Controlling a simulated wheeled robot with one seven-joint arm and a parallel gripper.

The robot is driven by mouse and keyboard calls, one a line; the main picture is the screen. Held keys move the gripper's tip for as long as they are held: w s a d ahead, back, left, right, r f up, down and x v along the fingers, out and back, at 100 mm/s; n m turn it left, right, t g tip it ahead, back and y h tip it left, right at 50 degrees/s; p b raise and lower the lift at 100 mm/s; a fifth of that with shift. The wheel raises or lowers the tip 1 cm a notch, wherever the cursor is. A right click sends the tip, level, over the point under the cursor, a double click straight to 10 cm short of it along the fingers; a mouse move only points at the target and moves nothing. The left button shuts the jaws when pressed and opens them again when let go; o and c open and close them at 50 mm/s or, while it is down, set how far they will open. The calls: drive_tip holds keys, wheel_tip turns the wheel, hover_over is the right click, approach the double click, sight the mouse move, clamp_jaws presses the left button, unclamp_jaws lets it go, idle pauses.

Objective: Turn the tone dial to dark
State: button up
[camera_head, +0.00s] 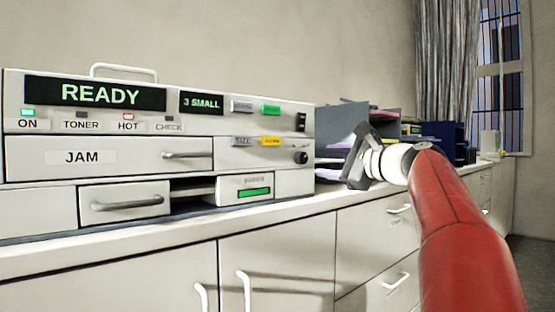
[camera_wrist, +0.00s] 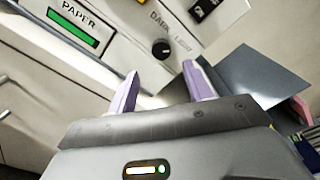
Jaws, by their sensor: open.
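The tone dial (camera_wrist: 161,48) is a small round black knob on the front of a cream copier. The words DARK and LIGHT are printed above it in the wrist view, DARK to the left. I cannot tell clearly where its pointer stands. In the head view the dial (camera_head: 301,157) is at the right end of the copier's front. My gripper (camera_wrist: 161,72) is open and empty, its two pale purple fingers apart below the dial in the wrist view. In the head view my gripper (camera_head: 355,156) is right of the dial, apart from it.
The copier (camera_head: 120,130) shows READY and stands on a white counter (camera_head: 130,240). A black switch (camera_head: 300,122) is just above the dial. Grey trays (camera_head: 365,115) stand right of the copier, behind my gripper.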

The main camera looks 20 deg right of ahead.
sight(304, 159)
drive_tip(key=p+x, duration=0.2)
drive_tip(key=x, duration=0.5)
drive_tip(key=shift+w, duration=0.25)
drive_tip(key=shift+c, duration=0.3)
drive_tip(key=c, duration=0.9)
